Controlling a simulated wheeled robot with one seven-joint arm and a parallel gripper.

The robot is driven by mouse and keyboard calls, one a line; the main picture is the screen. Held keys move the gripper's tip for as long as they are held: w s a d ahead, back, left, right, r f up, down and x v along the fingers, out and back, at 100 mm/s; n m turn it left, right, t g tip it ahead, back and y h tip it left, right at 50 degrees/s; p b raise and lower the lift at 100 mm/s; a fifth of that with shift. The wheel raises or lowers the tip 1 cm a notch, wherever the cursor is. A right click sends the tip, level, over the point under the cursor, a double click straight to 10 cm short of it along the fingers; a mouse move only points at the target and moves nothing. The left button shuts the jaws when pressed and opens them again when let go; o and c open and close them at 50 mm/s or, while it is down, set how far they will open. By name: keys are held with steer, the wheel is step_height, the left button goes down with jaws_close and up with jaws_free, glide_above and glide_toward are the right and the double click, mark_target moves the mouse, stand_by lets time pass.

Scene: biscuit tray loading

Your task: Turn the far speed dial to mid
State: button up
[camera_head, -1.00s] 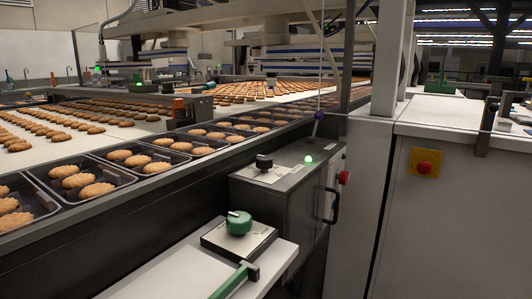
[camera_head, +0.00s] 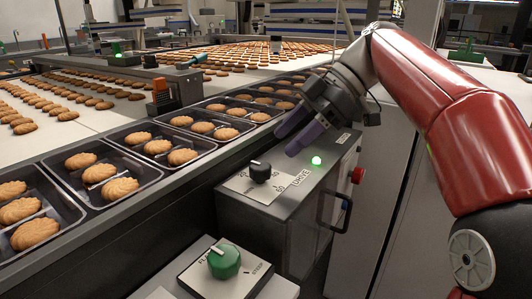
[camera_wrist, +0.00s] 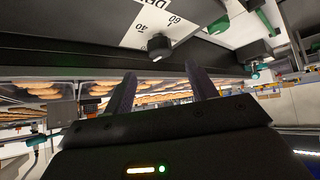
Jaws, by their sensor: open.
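The far speed dial is a black knob (camera_head: 260,172) on a white scale plate marked "DRIVE", on top of a grey box (camera_head: 236,212). A pale pointer mark shows near the knob's upper left; its exact setting is too small to read. My gripper (camera_head: 286,144) has two dark purplish fingers, apart and empty, above and beyond the knob, not touching it. In the wrist view a black knob (camera_wrist: 160,47) beside "40" and "60" lies just past the gap between the spread fingertips (camera_wrist: 160,70).
A green knob (camera_head: 224,262) on a plate marked "STEEP" stands nearer. Biscuit trays (camera_head: 141,184) line the conveyor at left. The space just above the black knob is clear.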

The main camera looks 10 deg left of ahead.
mark_target(262, 165)
steer(key=x, duration=0.7)
steer(key=shift+b, duration=0.35)
steer(key=shift+d, duration=0.1)
steer(key=c, duration=1)
